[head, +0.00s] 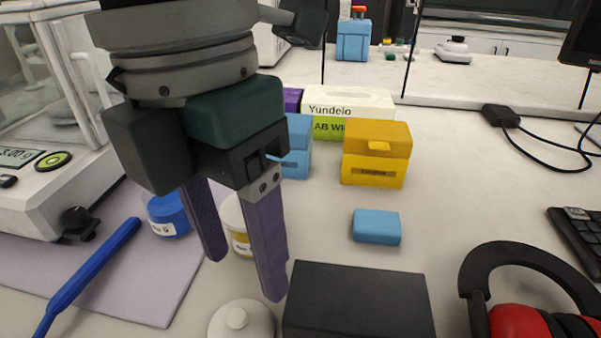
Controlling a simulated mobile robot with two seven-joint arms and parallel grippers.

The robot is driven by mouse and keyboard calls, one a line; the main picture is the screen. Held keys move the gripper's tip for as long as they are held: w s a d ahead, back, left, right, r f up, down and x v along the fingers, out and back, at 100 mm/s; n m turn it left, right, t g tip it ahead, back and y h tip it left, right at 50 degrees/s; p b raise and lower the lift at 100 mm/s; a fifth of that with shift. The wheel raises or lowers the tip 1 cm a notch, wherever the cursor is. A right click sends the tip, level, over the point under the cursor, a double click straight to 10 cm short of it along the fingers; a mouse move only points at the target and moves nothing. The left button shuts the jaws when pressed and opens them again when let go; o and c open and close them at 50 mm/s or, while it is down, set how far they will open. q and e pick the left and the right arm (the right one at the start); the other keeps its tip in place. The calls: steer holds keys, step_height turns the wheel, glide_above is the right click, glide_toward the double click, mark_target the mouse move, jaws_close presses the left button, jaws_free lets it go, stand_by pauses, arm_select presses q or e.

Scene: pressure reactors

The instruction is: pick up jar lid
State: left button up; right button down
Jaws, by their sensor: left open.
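A white round lid with a small knob (238,319) lies on the bench at the bottom of the head view, its lower edge cut off by the frame. My left gripper (245,272) hangs above and behind it with its two purple fingers spread and nothing between them at the tips. A jar with a white and yellow label (236,228) stands behind the fingers and is partly hidden by them. A blue-lidded jar (167,214) stands to the left. My right gripper is not in view.
A black box (358,303) lies right of the lid. A blue spatula (90,270) and a balance (50,185) are at left. Yellow (376,155) and blue (295,150) boxes stand behind. Red-black ear muffs (530,320) lie at lower right.

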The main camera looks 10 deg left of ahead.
mark_target(237, 315)
arm_select(q)
steer(key=shift+y, duration=0.4)
steer(key=f, duration=0.1)
steer(key=a+f, duration=0.1)
steer(key=f, duration=0.2)
steer(key=shift+w+a+f, duration=0.2)
steer(key=shift+w, duration=0.15)
steer(key=f, duration=0.5)
steer(key=shift+s+a+f, duration=0.1)
steer(key=shift+a+f, duration=0.2)
steer(key=shift+f, duration=0.1)
steer(key=shift+c, duration=0.2)
jaws_close()
